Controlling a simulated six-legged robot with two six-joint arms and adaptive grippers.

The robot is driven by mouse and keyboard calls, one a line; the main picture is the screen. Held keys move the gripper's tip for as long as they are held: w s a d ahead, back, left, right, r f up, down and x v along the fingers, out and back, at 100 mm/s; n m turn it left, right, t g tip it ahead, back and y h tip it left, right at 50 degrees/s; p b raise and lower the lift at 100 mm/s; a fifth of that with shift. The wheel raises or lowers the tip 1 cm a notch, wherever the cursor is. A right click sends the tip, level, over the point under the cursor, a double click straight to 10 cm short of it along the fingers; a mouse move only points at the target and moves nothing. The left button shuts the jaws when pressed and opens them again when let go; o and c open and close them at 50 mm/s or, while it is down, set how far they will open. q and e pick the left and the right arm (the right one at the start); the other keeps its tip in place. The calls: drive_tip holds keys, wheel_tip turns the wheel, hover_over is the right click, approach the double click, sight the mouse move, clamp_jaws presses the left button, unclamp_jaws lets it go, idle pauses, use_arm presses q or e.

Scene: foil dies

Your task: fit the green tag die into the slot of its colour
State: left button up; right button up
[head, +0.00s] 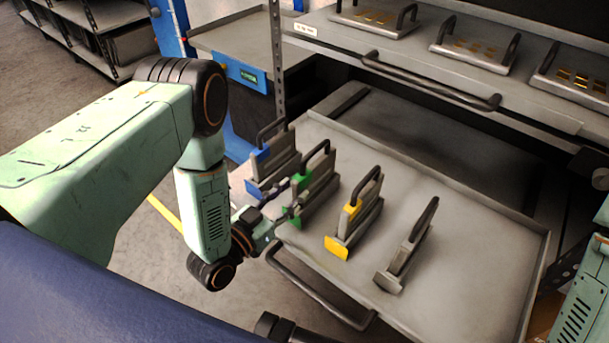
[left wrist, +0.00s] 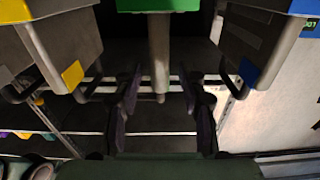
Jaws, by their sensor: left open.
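The green-tagged die (head: 322,178) stands upright in the lower drawer, a grey plate with a black handle on top, between the blue and yellow ones. A green patch (head: 292,215) shows low at its front. My left gripper (head: 291,200) is open at its near side, with no firm grip visible. In the left wrist view the green part (left wrist: 158,5) is at top centre, and a grey bar below it points between my open fingers (left wrist: 160,92). I cannot tell whether they touch it. My right gripper is out of view.
A blue-tagged die (head: 275,165), a yellow-tagged die (head: 362,212) and a plain grey die (head: 410,247) stand in the same drawer (head: 480,250). An upper drawer (head: 440,85) holds handled plates with brass pieces. The drawer's right side is clear.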

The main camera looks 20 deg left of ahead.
use_arm(q)
drive_tip(key=shift+p+v, duration=0.3)
drive_tip(key=shift+v, duration=1.2)
